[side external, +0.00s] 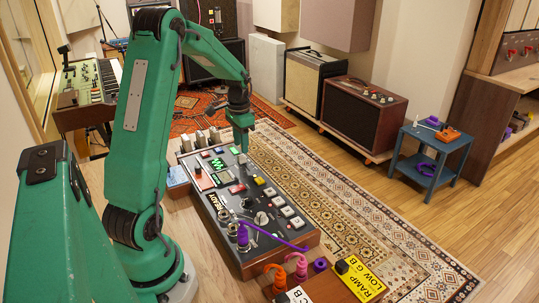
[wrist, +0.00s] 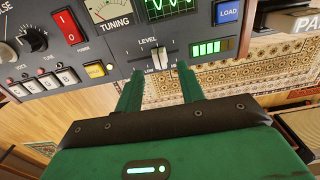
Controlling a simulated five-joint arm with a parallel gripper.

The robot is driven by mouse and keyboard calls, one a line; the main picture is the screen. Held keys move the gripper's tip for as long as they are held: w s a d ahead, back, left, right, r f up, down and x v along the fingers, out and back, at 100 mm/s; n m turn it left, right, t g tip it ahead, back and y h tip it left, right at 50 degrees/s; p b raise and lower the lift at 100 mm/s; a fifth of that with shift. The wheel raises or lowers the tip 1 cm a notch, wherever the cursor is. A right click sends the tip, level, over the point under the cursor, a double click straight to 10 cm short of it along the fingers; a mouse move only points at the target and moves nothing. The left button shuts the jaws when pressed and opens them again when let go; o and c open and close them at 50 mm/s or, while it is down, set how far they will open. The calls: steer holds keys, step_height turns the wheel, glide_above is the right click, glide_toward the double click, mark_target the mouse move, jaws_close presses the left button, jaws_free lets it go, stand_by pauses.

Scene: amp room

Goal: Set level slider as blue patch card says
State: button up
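The level slider (wrist: 158,57) is on the dark panel, with LOW marked at its left and HI at its right. Its handle appears near the middle of the slot. My gripper (wrist: 160,70) is open in the wrist view, with one green finger on each side just below the slider; contact cannot be told. In the side view my gripper (side external: 242,148) points down over the panel's far part. A light blue flat thing (side external: 177,178) lies by the panel's left side; I cannot tell if it is the blue card, and no writing is readable.
The panel (side external: 225,205) carries knobs, square buttons and a green scope (wrist: 175,8). A green bar meter (wrist: 212,47) is lit right of the slider.

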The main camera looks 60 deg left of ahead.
mark_target(242, 156)
steer(key=shift+r, duration=1.8)
steer(key=s+d+r+t+y, duration=0.1)
steer(key=d+r, duration=0.4)
steer(key=d, duration=0.3)
steer(key=s+d+r+t, duration=0.2)
steer(key=d+r, duration=0.3)
steer(key=d, duration=0.4)
steer(key=s+d+r+t+h, duration=0.1)
steer(key=s+d+t, duration=0.1)
steer(key=s+d, duration=0.7)
steer(key=shift+s+d+t, duration=0.3)
steer(key=shift+s+d, duration=0.1)
steer(key=shift+d, duration=1)
